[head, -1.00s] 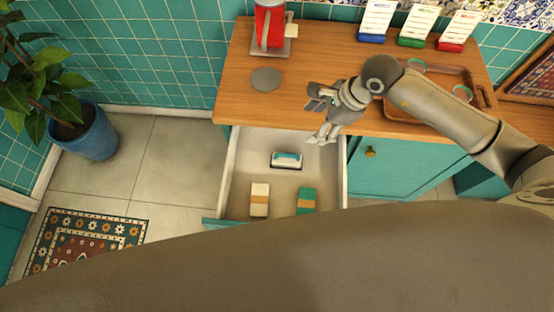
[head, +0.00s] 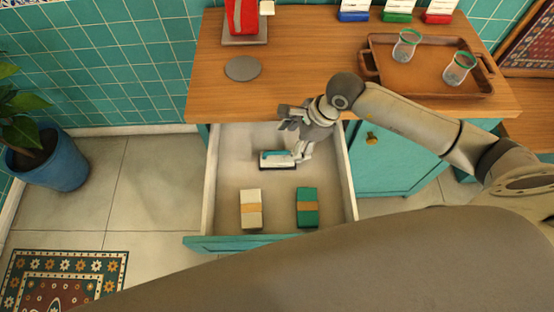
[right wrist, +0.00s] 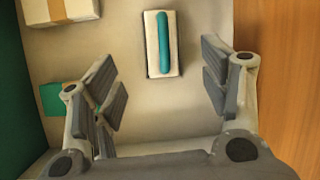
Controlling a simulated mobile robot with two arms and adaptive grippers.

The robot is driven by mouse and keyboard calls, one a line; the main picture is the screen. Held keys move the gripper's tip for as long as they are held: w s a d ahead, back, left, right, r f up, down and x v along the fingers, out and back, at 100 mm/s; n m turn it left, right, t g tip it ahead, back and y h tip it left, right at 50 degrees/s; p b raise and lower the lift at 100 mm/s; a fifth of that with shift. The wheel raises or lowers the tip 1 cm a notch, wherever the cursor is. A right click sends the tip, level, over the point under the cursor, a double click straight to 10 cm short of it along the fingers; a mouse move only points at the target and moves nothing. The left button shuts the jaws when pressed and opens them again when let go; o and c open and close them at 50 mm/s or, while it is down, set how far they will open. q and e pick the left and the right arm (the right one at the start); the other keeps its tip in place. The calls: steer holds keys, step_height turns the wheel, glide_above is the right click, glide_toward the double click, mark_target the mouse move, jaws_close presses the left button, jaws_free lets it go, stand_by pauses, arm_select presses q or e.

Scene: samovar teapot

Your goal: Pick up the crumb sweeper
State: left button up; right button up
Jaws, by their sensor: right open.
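The crumb sweeper (head: 276,160), a small pale block with a teal handle, lies in the open drawer (head: 208,185) toward its back. In the right wrist view the sweeper (right wrist: 151,45) lies beyond my fingertips, lengthwise between the lines of the two fingers. My right gripper (head: 293,135) is over the drawer, just up and right of the sweeper in the head view; it is open and empty. In the right wrist view its fingers (right wrist: 162,85) are spread wide apart, with bare drawer floor between them. My left gripper is not in view.
A cream bundle (head: 251,209) and a green bundle (head: 307,207) lie toward the drawer's front. The wooden counter (head: 300,70) above carries a red item (head: 242,18), a grey disc (head: 243,68) and a tray (head: 380,72) with two glasses. Drawer walls surround the sweeper.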

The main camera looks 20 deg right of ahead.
mark_target(278, 153)
steer(key=x, duration=0.9)
steer(key=shift+a, duration=0.1)
steer(key=shift+c, duration=0.3)
steer(key=c, duration=1.1)
